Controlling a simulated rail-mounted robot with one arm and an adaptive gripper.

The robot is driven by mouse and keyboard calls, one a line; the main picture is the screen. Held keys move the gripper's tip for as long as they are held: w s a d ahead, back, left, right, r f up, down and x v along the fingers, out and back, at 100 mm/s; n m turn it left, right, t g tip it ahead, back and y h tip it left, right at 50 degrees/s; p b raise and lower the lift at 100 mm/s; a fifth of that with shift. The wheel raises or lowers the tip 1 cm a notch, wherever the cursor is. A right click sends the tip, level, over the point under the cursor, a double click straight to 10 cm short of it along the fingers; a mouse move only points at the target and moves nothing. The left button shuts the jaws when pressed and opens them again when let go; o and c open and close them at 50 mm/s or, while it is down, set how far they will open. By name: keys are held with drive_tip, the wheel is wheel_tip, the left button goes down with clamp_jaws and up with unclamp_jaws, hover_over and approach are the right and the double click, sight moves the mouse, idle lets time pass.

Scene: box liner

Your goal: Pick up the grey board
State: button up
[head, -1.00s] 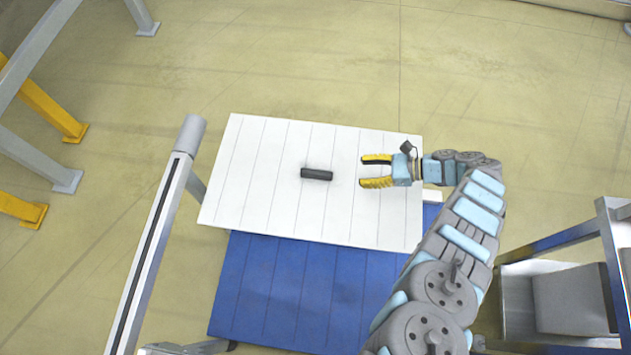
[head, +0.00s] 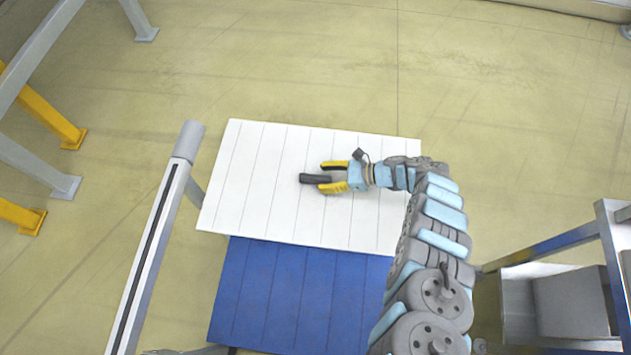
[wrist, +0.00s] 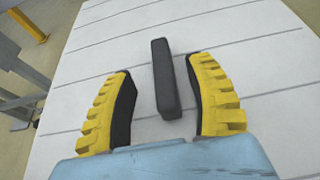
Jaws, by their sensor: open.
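The grey board is a short dark grey bar (head: 313,178) lying flat on a white slatted surface (head: 262,190) in the head view. In the wrist view the dark bar (wrist: 164,72) points away from me, its near end between the fingertips. My gripper (head: 328,176) has yellow fingers with black inner pads. In the wrist view my gripper (wrist: 162,92) is open, one finger on each side of the bar, with a gap on both sides. The gap to the left finger looks wider. Nothing is held.
A blue slatted surface (head: 290,300) lies in front of the white one. A grey rail post (head: 150,250) stands at left. A grey shelf frame (head: 610,240) with a box (head: 572,300) stands at right. Yellow and grey legs (head: 50,115) are at far left. The white surface around the bar is clear.

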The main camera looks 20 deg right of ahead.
sight(316, 177)
drive_tip(key=x, duration=0.3)
drive_tip(key=shift+w+a+f, duration=0.1)
drive_tip(key=shift+w, duration=0.05)
clamp_jaws()
